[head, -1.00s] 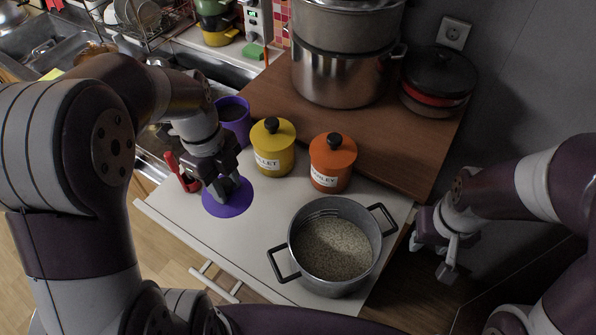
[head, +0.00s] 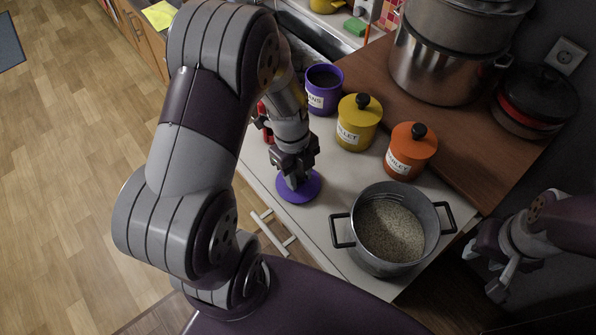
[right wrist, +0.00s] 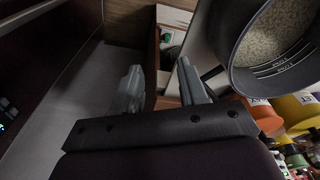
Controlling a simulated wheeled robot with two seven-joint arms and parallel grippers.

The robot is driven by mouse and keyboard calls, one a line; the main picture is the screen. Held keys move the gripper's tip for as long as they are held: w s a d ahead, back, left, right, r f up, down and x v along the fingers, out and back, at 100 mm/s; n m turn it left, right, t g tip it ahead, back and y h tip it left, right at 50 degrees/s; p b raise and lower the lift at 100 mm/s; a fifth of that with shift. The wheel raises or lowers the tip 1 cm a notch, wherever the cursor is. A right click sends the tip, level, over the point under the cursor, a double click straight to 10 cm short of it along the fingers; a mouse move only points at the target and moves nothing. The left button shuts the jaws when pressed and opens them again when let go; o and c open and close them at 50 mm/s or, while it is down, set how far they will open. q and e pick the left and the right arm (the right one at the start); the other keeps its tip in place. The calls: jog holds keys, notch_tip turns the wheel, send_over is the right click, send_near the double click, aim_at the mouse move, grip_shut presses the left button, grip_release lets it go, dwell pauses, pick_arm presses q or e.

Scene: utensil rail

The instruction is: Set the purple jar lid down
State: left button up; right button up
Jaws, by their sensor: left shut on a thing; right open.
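The purple jar lid (head: 311,189) is a flat round disc at the white worktop, left of the grey pot. My left gripper (head: 293,183) is above it, pointing down and shut on its knob, which the fingers hide. I cannot tell whether the lid touches the worktop. The open purple jar (head: 322,90), its label partly visible, stands behind, with dark contents. My right gripper (head: 500,283) is open and empty, off the worktop to the right; its two fingers also show apart in the right wrist view (right wrist: 160,88).
The grey pot (head: 422,262) of grain stands right of the lid. Yellow (head: 352,136) and orange (head: 405,163) lidded jars stand behind. A red object (head: 265,122) is partly hidden behind my left arm. Bare worktop (head: 320,228) lies in front of the lid.

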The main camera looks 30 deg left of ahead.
pick_arm(q)
jog(key=o, duration=0.8)
jog(key=shift+w+f, duration=0.1)
jog(key=shift+f, duration=0.05)
jog(key=shift+o, duration=1.1)
jog(key=shift+w+d, duration=0.15)
pick_arm(e)
jog(key=shift+w+d+f, duration=0.15)
jog(key=shift+w+f, duration=0.05)
jog(key=shift+w, duration=0.05)
jog(key=shift+s, duration=0.1)
